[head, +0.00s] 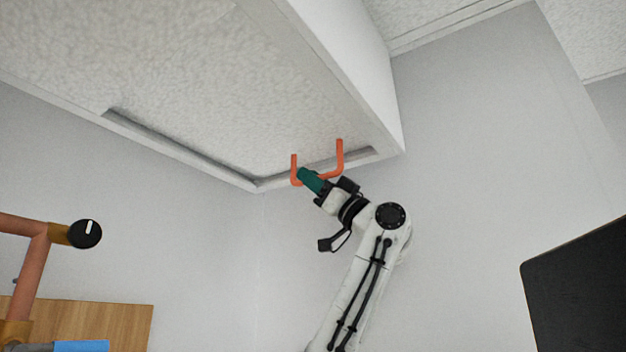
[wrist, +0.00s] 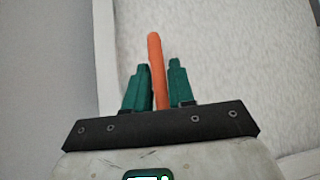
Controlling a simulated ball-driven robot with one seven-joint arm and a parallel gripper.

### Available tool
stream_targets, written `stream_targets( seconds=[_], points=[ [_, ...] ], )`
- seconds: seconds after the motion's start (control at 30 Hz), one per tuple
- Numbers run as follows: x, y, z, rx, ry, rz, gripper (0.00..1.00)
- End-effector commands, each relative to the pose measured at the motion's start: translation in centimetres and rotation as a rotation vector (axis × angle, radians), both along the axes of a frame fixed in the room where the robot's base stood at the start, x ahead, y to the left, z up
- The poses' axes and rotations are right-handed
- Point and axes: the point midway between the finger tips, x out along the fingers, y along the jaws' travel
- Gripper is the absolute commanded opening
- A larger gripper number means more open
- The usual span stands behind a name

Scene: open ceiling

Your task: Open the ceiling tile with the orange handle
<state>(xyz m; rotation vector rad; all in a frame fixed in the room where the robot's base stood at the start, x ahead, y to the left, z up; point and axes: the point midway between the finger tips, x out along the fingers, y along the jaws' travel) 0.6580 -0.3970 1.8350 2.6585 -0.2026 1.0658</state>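The ceiling tile (head: 200,75) is a speckled white panel in a white frame overhead, at the upper left of the head view. The orange handle (head: 340,158) is a U-shaped bar hanging from the tile near its lower right edge. My gripper (head: 306,178) has green fingers and reaches up to the handle's lower left part. In the wrist view the orange handle (wrist: 156,60) runs between the two green fingers (wrist: 158,88), which sit close against it on both sides. The gripper looks shut on it.
A white side panel (head: 355,65) rises beside the tile frame. Bare grey walls stand behind. An orange-brown pipe structure (head: 30,265) with a black knob is at the left, above a wooden panel (head: 110,322). A dark panel (head: 580,295) fills the lower right.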

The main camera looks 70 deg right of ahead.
Motion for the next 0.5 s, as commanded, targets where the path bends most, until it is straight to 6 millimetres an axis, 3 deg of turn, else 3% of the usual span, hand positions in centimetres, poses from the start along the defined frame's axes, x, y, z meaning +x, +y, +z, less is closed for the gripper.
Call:
stream_targets(
  seconds=[0.23,0.5],
  points=[
    [-0.02,-0.01,0.00,0.000,0.000,0.000,0.00],
    [-0.02,-0.01,-0.01,0.000,0.000,0.000,0.00]
  ],
)
